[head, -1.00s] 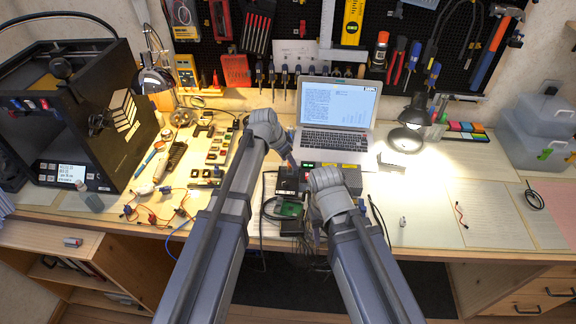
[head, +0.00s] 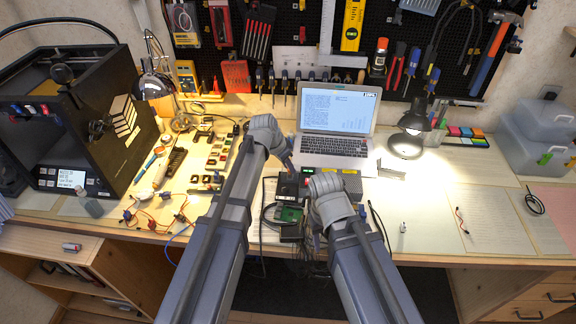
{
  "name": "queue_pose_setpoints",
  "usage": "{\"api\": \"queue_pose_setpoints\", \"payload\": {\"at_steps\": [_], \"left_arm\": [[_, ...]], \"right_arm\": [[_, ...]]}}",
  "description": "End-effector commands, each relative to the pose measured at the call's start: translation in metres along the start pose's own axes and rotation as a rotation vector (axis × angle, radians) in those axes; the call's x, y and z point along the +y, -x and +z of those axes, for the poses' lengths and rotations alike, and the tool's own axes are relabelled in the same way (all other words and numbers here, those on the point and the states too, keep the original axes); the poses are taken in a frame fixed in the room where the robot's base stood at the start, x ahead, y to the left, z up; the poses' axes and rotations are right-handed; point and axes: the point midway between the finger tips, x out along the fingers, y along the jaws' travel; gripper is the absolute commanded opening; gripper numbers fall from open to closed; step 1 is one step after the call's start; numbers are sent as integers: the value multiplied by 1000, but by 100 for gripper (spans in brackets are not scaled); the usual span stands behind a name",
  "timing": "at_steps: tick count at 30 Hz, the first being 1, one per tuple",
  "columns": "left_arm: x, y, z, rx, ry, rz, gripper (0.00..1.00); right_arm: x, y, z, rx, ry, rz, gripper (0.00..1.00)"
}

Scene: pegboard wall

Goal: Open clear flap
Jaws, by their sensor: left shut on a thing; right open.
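My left gripper (head: 290,172) reaches down at a dark box (head: 287,188) near the middle of the bench. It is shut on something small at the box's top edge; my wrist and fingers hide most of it. My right gripper (head: 309,184) is open, just right of the dark box, mostly hidden by my own wrist. I cannot make out the clear flap itself; it is too small or transparent to tell apart here. A green circuit board (head: 290,213) lies just in front of the dark box.
An open laptop (head: 337,115) stands behind my grippers. A grey unit with coloured labels (head: 352,184) sits behind the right gripper. A black lamp (head: 412,125) stands to the right, a black 3D printer (head: 75,125) to the left. Loose wires (head: 155,215) lie at left. The right bench holds papers.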

Motion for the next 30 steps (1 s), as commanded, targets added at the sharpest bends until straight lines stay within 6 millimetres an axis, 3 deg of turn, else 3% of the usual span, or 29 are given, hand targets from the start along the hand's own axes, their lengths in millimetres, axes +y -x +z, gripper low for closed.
{"api": "queue_pose_setpoints", "payload": {"at_steps": [11, 19, 30], "left_arm": [[-5, 3, -7, -56, 21, 53, 0], [-14, 6, -18, -196, 74, 181, 0], [-23, 7, -27, -366, 139, 336, 0]], "right_arm": [[1, 10, 1, 0, 0, 0, 50], [2, 21, 1, 0, 0, 0, 50], [2, 20, 1, 0, 0, 0, 50]]}}
